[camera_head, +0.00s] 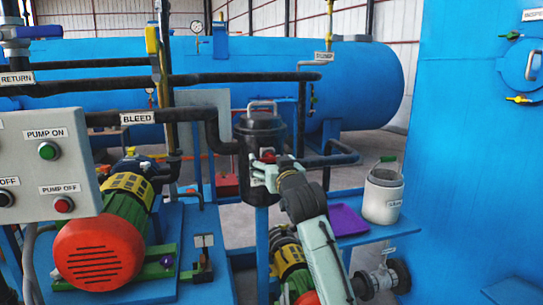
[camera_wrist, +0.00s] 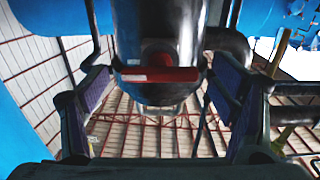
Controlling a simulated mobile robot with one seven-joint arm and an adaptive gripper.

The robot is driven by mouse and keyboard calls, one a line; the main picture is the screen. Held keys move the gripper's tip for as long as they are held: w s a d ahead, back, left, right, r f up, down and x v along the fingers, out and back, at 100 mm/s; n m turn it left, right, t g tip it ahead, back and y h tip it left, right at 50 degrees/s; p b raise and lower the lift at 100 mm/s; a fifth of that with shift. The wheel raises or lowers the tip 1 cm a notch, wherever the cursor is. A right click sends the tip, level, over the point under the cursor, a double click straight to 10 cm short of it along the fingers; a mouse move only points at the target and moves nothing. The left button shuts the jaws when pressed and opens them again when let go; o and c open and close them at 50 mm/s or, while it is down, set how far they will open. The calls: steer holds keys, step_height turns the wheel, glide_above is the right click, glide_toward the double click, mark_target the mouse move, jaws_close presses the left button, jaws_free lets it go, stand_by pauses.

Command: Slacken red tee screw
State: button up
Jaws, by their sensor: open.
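The red tee screw (camera_head: 267,155) is on the side of a black cylindrical vessel (camera_head: 259,126) in the head view. In the wrist view the red crossbar of the tee screw (camera_wrist: 160,75) lies level across the picture, in front of the dark vessel (camera_wrist: 158,28). My gripper (camera_head: 258,172) is right at the vessel's side, by the screw. In the wrist view my gripper (camera_wrist: 160,88) is open, with one finger on each side of the red bar. Gaps show between the bar and both finger pads.
A black bleed pipe (camera_head: 170,116) runs into the vessel from the left. A blue shelf at right holds a purple tray (camera_head: 345,221) and a grey-white canister (camera_head: 383,195). Pumps with red motor covers (camera_head: 100,252) stand below. A blue tank (camera_head: 350,85) lies behind.

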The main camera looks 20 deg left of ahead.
steer(key=shift+x, duration=0.85)
steer(key=shift+c, duration=0.2)
steer(key=c, duration=1.1)
steer(key=shift+c, duration=0.2)
